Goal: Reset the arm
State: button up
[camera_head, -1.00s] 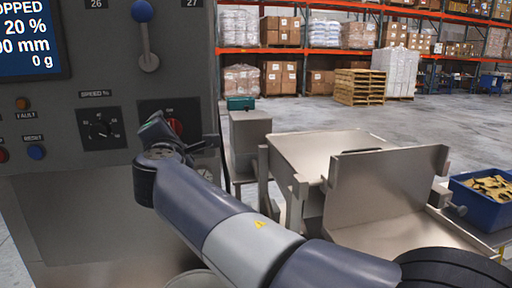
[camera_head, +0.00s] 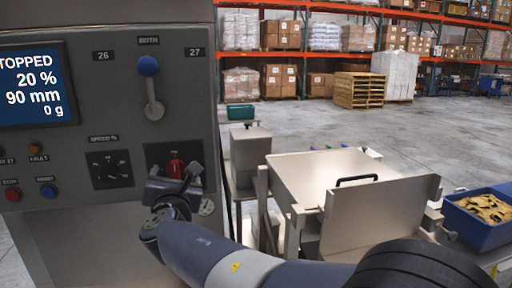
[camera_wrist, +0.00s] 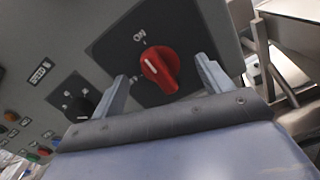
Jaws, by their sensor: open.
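My gripper (camera_head: 174,180) is in front of the control panel (camera_head: 110,215), close to the red rotary knob (camera_head: 176,167) on its dark plate. In the wrist view my gripper (camera_wrist: 165,85) is open, with one finger on each side of the red knob (camera_wrist: 160,68). The fingers look apart from the knob, and nothing is between them but the view of it. My arm reaches up to the panel from the bottom right.
The panel also carries a blue-knobbed lever (camera_head: 150,88), a black speed dial (camera_head: 110,170), small buttons and a screen (camera_head: 35,85) reading STOPPED. Right are a metal weigher (camera_head: 325,175) and a blue bin (camera_head: 478,228) of yellowish pieces. Open floor (camera_head: 300,118) lies behind.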

jog(key=shift+r+n+p, duration=0.2)
jog(key=shift+n+p, duration=1.5)
jog(key=shift+p, duration=0.6)
jog(key=shift+s+f, duration=0.25)
jog(key=shift+s, duration=0.05)
jog(key=shift+s+d+r+b, duration=0.1)
jog(key=shift+s+d+b, duration=0.1)
jog(key=shift+s+b, duration=0.35)
jog(key=shift+s, duration=0.1)
